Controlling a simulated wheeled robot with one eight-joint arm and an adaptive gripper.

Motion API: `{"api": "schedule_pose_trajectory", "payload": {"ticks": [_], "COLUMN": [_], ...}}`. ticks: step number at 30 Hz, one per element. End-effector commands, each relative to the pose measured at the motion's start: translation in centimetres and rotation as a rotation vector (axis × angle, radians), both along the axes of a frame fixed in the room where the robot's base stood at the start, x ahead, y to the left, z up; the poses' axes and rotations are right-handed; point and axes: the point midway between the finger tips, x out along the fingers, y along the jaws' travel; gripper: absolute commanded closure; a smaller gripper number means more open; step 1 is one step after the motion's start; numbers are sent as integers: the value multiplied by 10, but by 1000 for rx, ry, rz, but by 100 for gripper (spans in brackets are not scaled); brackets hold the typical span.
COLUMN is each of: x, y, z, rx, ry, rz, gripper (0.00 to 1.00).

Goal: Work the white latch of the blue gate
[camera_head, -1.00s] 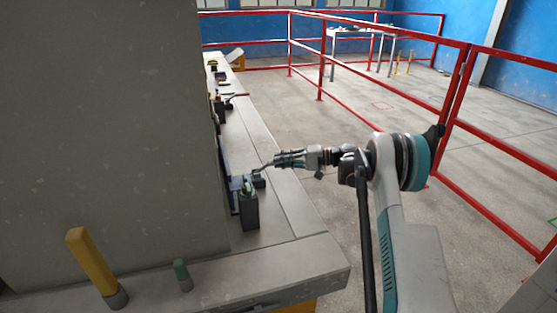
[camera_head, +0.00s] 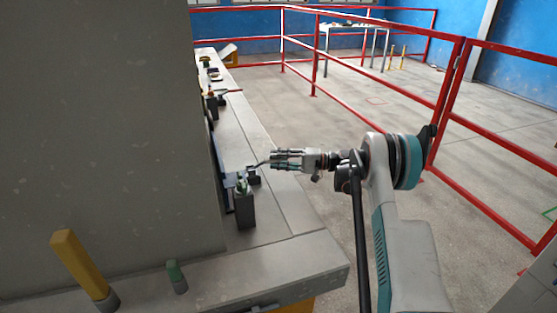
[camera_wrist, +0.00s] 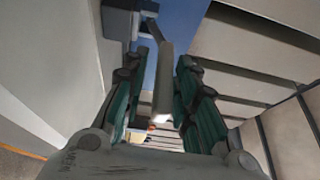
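My gripper (camera_head: 268,160) reaches leftward over the bench to the small fixture beside the big grey block. In the wrist view my gripper (camera_wrist: 163,62) is open, with its teal-padded fingers on either side of a pale bar, the white latch (camera_wrist: 164,85). Narrow gaps seem to show beside the bar; I cannot tell whether a finger touches it. The blue gate (camera_wrist: 178,22) shows behind the fingertips. A grey block (camera_wrist: 120,22) stands at upper left, with a thin dark arm near the bar's top. In the head view the latch is too small to make out.
A dark grey post (camera_head: 245,210) stands just in front of the fixture. The large grey block (camera_head: 105,140) closes off the left. A yellow handle (camera_head: 80,265) and a green knob (camera_head: 176,276) stand on the near ledge. Red railings (camera_head: 400,75) run behind, with open floor right of the bench.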

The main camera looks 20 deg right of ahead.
Motion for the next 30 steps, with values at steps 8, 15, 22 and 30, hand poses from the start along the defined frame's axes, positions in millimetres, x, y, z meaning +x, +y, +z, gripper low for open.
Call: {"api": "schedule_pose_trajectory", "payload": {"ticks": [8, 15, 22, 30], "x": [0, -6, -24, -40], "y": [0, -16, -60, -100], "z": [1, 0, -1, -1], "rx": [1, 1, 1, 1], "ry": [0, -1, 0, 0], "rz": [0, -2, -3, -2], "gripper": [67, 67, 67, 67]}}
